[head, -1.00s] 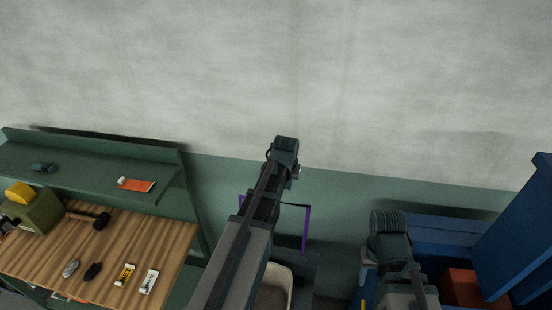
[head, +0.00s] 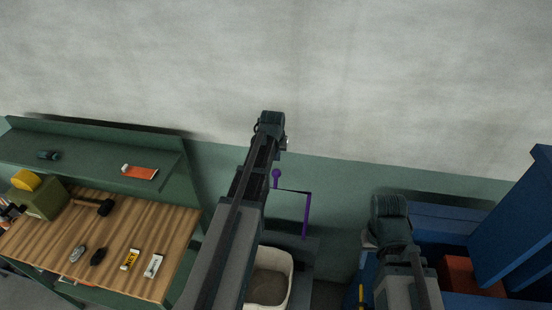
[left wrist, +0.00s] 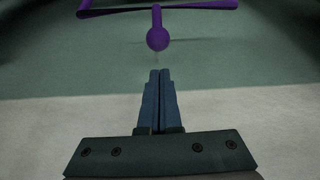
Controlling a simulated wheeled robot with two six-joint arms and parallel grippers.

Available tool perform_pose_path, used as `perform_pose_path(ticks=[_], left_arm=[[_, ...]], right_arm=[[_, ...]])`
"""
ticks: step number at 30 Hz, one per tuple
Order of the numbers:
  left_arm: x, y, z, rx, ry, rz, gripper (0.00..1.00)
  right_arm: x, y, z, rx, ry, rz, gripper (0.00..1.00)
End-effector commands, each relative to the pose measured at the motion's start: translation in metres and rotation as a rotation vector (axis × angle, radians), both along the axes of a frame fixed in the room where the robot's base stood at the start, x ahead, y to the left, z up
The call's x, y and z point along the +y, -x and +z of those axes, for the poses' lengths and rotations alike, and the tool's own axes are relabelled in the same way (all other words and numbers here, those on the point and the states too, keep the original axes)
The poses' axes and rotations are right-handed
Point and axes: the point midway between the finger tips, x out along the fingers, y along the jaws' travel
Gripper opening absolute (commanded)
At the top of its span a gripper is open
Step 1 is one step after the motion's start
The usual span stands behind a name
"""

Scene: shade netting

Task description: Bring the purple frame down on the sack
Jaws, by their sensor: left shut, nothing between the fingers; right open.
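The purple frame (head: 307,215) stands out from the green lower wall, with a thin dark top bar and a purple round knob (head: 276,174) at its upper left. In the left wrist view the knob (left wrist: 157,39) hangs from a purple bar (left wrist: 190,6) straight ahead of my left gripper (left wrist: 157,74). That gripper is shut and empty, its tips a little short of the knob. A pale open-topped sack (head: 290,278) with grey-brown contents is below the frame, partly hidden by my left arm. My right gripper (head: 368,240) is open at the right, its fingers mostly hidden.
A wooden workbench (head: 180,225) with a mallet (head: 95,206) and several small items stands at the left, under a green shelf (head: 90,165). A blue chest (head: 440,235) with a raised lid (head: 515,225) and a red box (head: 468,277) is at the right.

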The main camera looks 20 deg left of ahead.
Motion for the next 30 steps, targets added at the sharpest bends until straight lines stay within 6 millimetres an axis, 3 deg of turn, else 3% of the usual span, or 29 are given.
perform_pose_path(ticks=[1,12,30], left_arm=[[0.001,-0.004,-0.014,0.0,0.0,0.0,0.0],[0.006,-0.021,-0.06,0.0,0.0,0.0,0.0],[0.007,-0.024,-0.064,-0.005,-0.001,0.0,0.0]], right_arm=[[0.0,0.0,-0.014,-0.001,0.0,0.001,0.5],[0.0,-0.001,-0.06,-0.003,-0.001,-0.001,0.5],[0.0,-0.001,-0.065,-0.003,-0.001,-0.002,0.5]])
